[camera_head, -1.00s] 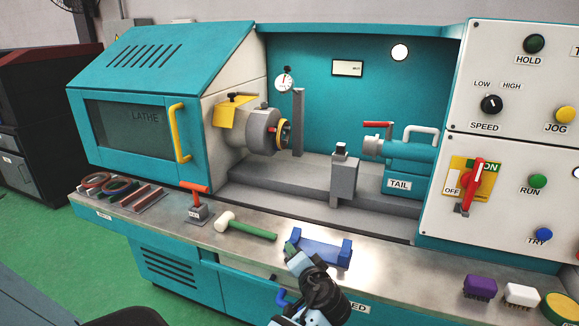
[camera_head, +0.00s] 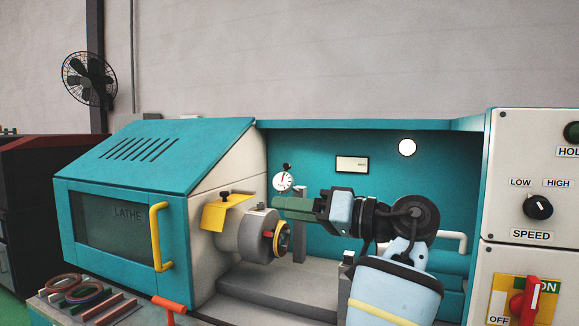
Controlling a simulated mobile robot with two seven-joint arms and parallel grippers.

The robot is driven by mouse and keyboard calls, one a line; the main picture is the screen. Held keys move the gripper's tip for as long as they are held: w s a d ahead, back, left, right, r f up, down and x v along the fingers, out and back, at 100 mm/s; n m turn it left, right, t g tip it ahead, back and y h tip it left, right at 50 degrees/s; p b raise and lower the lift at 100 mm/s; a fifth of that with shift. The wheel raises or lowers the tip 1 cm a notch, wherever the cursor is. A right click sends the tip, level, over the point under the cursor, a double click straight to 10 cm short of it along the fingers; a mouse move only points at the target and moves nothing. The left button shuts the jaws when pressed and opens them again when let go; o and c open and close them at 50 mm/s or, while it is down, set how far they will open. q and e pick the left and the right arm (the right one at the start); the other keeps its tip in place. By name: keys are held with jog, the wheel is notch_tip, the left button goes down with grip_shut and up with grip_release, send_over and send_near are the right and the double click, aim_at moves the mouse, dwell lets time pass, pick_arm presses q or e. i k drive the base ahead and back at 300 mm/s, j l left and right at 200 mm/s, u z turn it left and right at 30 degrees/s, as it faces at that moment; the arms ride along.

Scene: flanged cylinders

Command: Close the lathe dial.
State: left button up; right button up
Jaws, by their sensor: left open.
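The lathe dial, a round white gauge (camera_head: 281,180) with a red needle and a dark knob on top, is at the back of the lathe's open bay, right of the chuck. It faces me, and its lower edge is close to the fingers. My left gripper (camera_head: 280,208) points left with its green fingers just below and right of the dial in the picture. The gripper is open, and nothing shows between its fingers. I cannot tell whether it touches the dial. The gripper hides part of the dial's grey post (camera_head: 299,240). My right gripper is out of view.
The chuck (camera_head: 245,233) with its yellow guard (camera_head: 219,211) stands left of the fingers. The lathe door (camera_head: 122,229) is at left. A control panel (camera_head: 522,205) bounds the right side. My left arm covers most of the tailstock.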

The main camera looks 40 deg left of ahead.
aim_at(283, 182)
jog(key=i+j, duration=1.3)
